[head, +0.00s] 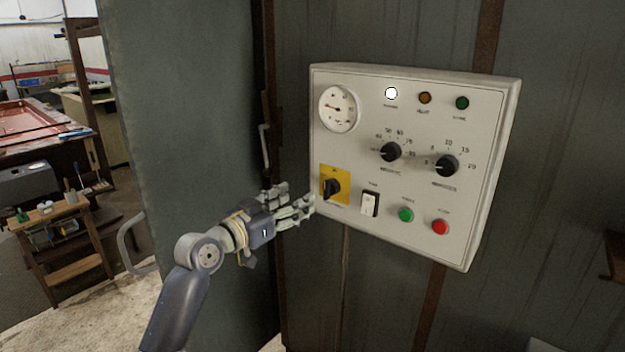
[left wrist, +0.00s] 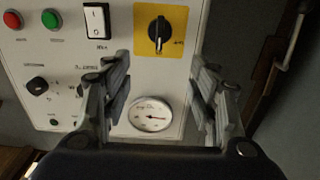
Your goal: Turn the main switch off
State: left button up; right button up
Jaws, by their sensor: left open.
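The main switch is a black rotary knob (head: 332,187) on a yellow plate at the lower left of the control panel (head: 430,120). In the left wrist view the knob (left wrist: 158,31) shows ahead of and between the fingers, with its grip bar roughly upright in the picture. Its small labels are too blurred to read. My left gripper (head: 297,201) is open and empty, just left of the switch in the head view. The open fingers (left wrist: 160,80) also show in the left wrist view, apart from the knob. My right gripper is not in view.
A white rocker switch (head: 370,204), a green button (head: 406,215) and a red button (head: 440,227) sit right of the main switch. A gauge (head: 339,109) is above it. The white lamp (head: 391,93) is lit. An open cabinet door (head: 190,120) stands left, behind my arm.

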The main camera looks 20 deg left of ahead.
aim_at(325, 184)
pick_arm(q)
jog(key=p+x, duration=0.3)
jog(key=x, duration=0.7)
jog(key=shift+s+d, duration=0.1)
jog(key=shift+w+d+f, duration=0.15)
jog(key=shift+w, duration=0.4)
jog(key=c, duration=1.1)
